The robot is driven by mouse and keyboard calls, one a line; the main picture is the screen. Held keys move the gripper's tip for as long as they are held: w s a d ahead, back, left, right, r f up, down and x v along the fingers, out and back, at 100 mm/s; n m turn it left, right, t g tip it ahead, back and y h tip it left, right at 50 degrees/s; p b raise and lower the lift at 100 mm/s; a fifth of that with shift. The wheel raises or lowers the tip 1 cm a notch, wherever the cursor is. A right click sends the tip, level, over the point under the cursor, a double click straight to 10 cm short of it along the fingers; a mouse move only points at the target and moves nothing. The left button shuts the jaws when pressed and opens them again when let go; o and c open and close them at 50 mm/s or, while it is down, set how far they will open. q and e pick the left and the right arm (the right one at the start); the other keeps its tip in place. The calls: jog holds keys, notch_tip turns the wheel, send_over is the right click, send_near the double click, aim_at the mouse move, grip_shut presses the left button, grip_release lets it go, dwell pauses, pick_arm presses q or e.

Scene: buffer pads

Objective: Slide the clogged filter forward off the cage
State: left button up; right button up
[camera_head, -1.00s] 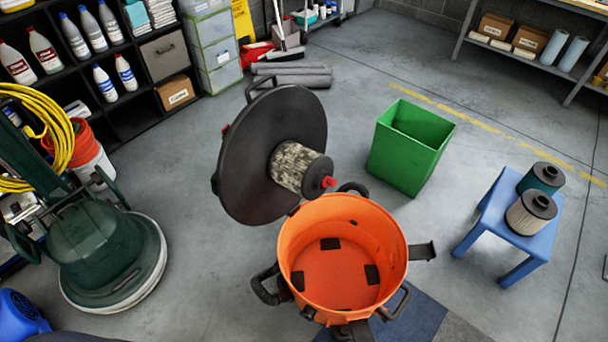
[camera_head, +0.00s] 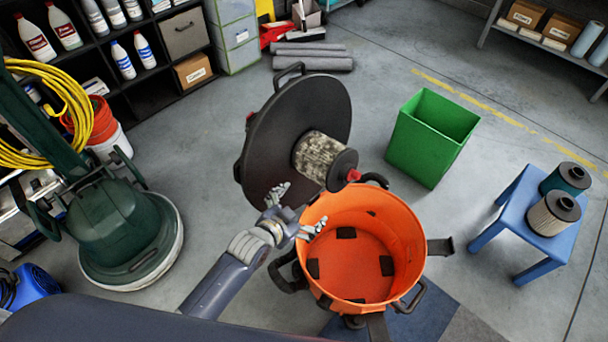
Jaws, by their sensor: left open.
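The clogged filter (camera_head: 320,159) is a dirty grey-brown pleated cylinder. It sits on the underside of the black round lid (camera_head: 275,130), which stands tipped up behind the orange vacuum drum (camera_head: 350,240). A dark end cap with a red knob (camera_head: 353,175) is at the filter's front end. The cage is hidden inside the filter. My left gripper (camera_head: 297,211) is open and empty, below and left of the filter, near the drum's left rim. It is apart from the filter. My right gripper is not in view.
A green bin (camera_head: 432,138) stands right of the lid. A blue stool (camera_head: 515,214) holds a teal filter (camera_head: 567,178) and a cream filter (camera_head: 553,214). A green floor machine (camera_head: 120,232) stands at left. Open floor lies between bin and stool.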

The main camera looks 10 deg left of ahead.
pick_arm(q)
jog(key=m+t+h, duration=0.1)
send_near(331, 166)
jog(key=x, duration=1)
jog(key=shift+w+d+b, duration=0.1)
jog(key=shift+w+b, duration=0.05)
jog(key=shift+b, duration=0.2)
jog(key=shift+c, duration=0.6)
